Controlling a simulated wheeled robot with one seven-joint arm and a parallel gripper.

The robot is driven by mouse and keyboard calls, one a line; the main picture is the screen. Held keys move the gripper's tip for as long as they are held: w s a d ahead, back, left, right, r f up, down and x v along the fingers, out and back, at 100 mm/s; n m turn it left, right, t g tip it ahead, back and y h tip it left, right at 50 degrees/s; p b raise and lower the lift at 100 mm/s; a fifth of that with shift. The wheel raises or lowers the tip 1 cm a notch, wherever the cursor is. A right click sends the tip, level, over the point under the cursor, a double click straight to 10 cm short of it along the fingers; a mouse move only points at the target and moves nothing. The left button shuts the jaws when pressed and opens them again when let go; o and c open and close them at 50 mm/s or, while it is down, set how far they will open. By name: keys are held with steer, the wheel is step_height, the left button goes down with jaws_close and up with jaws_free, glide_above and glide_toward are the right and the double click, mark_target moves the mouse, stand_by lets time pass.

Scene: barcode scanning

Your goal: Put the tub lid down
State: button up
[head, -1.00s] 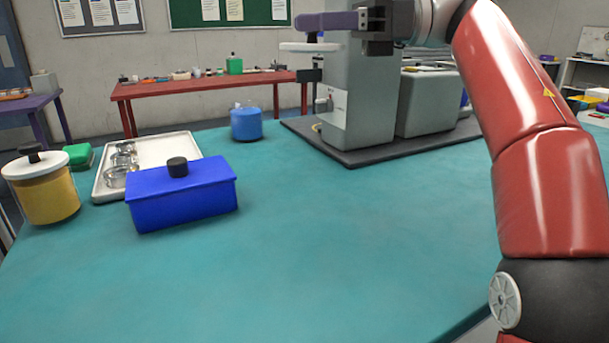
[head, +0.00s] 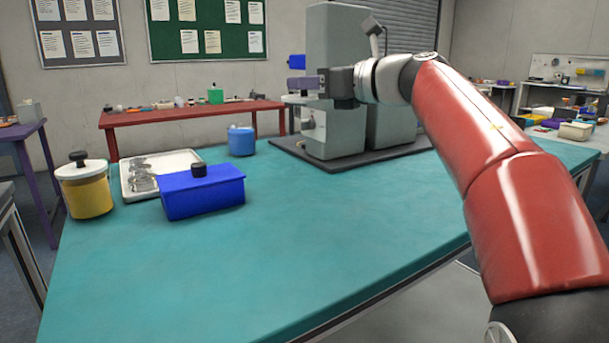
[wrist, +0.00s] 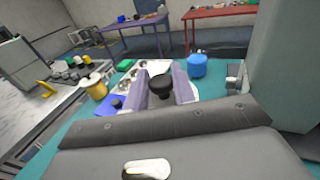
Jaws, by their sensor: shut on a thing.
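My gripper (head: 297,86) has purple fingers and is shut on the black knob (wrist: 160,86) of a white round lid (head: 298,98). In the head view the lid looks level and hangs above the far part of the teal table, in front of the grey machine. The fingers stand on both sides of the knob in the wrist view. A blue round tub (head: 242,141) stands on the table, left of and below the lid; I cannot tell whether its top is open. A yellow tub (head: 88,196) with its own white lid and black knob stands at the far left.
A blue box (head: 203,194) with a black knob stands beside a white tray (head: 128,183) of clear dishes. The grey machine (head: 335,80) stands on a dark base (head: 283,148) close to my gripper. The middle and front of the teal table (head: 270,250) are clear.

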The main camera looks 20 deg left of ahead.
steer(key=b, duration=0.4)
glide_above(307, 191)
step_height(307, 191, down, 16)
steer(key=shift+s+f, duration=0.1)
steer(key=shift+f+b, duration=0.3)
steer(key=shift+f, duration=0.15)
steer(key=shift+f, duration=0.2)
steer(key=o, duration=1)
steer(key=shift+c, duration=0.2)
steer(key=shift+f, duration=0.1)
